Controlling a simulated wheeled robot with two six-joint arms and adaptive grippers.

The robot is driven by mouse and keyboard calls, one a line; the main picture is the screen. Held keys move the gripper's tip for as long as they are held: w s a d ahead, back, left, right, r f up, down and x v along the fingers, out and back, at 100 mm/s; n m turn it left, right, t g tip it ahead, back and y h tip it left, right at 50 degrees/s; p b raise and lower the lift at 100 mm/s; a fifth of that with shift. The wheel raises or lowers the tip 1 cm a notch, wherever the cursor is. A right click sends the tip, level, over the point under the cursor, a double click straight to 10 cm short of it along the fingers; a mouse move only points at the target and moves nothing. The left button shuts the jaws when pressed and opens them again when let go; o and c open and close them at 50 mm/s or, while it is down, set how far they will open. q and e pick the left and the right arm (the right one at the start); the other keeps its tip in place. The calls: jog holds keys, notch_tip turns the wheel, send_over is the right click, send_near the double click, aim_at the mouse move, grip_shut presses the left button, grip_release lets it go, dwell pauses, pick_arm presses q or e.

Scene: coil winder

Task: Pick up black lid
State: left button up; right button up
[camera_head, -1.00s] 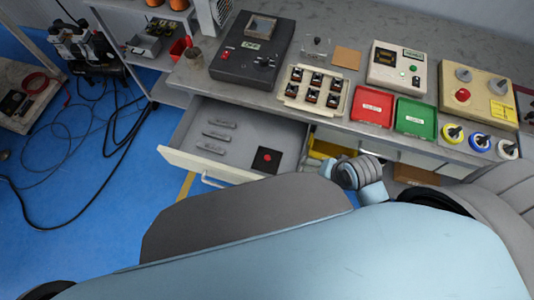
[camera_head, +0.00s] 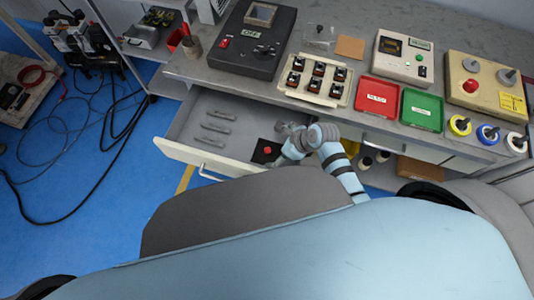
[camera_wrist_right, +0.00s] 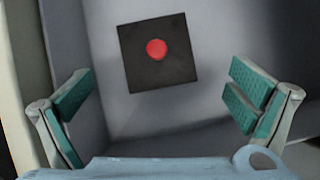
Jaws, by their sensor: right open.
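The black lid (camera_head: 265,150) is a flat black square with a round red knob in its middle. It lies in the open drawer (camera_head: 178,146), toward the drawer's right end. In the right wrist view the lid (camera_wrist_right: 158,70) lies flat on the grey drawer floor, ahead of and between the fingers. My right gripper (camera_wrist_right: 160,108) is open and empty, its teal pads wide apart on either side, not touching the lid. My left gripper is not in view.
Several small grey bars (camera_head: 216,127) lie at the drawer's left. The drawer's front wall (camera_head: 215,163) is near the lid. The workbench (camera_head: 230,82) above carries a black device (camera_head: 252,45), a switch tray (camera_head: 317,79), a red tray (camera_head: 378,97) and a green tray (camera_head: 422,109).

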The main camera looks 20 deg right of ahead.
aim_at(270, 150)
jog(key=b+x, duration=0.2)
jog(key=x, duration=0.3)
jog(key=shift+r, duration=0.1)
jog(key=shift+c, duration=0.4)
